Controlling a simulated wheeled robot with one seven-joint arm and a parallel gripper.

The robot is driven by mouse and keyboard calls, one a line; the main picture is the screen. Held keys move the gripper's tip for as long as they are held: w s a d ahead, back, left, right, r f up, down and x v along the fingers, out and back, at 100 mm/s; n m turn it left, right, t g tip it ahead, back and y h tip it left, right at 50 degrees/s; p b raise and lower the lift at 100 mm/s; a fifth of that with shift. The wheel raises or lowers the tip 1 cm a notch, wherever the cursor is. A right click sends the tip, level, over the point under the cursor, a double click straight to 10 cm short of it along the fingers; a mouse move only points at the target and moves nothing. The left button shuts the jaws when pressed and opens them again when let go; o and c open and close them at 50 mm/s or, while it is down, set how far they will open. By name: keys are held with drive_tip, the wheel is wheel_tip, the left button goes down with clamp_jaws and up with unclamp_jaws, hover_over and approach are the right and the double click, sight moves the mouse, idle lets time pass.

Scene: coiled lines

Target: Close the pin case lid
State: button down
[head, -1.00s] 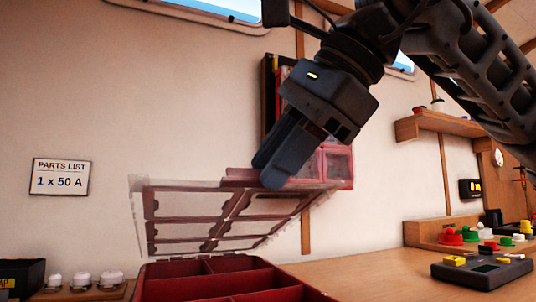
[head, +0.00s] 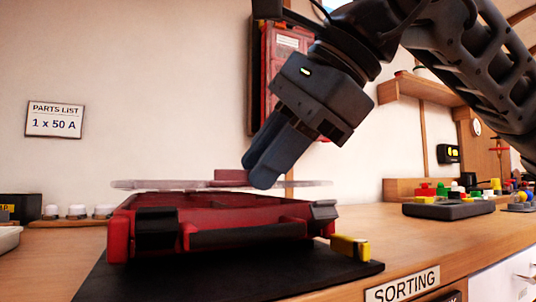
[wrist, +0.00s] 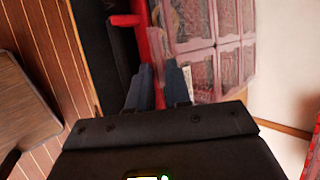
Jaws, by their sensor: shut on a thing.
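The red pin case (head: 215,222) stands on a black mat (head: 230,278), with black latches along its near side. Its clear lid (head: 150,184) shows edge-on, nearly level, just above the case body. Whether it touches the rim everywhere I cannot tell. A reddish tab (head: 230,176) stands on the lid. My gripper (head: 256,180) is shut on the lid, its fingertips at the lid's height in front of the tab. In the wrist view my gripper (wrist: 158,88) is at the edge of the see-through lid (wrist: 205,45), with divided compartments visible below.
A yellow block (head: 350,248) sits at the mat's right corner. A grey control box (head: 448,210) and coloured parts stand at the back right. White-capped jars (head: 78,211) stand at the left. A SORTING label (head: 402,285) marks the counter's front edge.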

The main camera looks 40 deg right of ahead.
drive_tip(key=c, duration=1)
unclamp_jaws()
drive_tip(key=shift+c, duration=0.2)
drive_tip(key=p+v, duration=0.3)
drive_tip(key=v, duration=0.4)
drive_tip(key=shift+s+r, duration=0.3)
drive_tip(key=shift+d, duration=0.1)
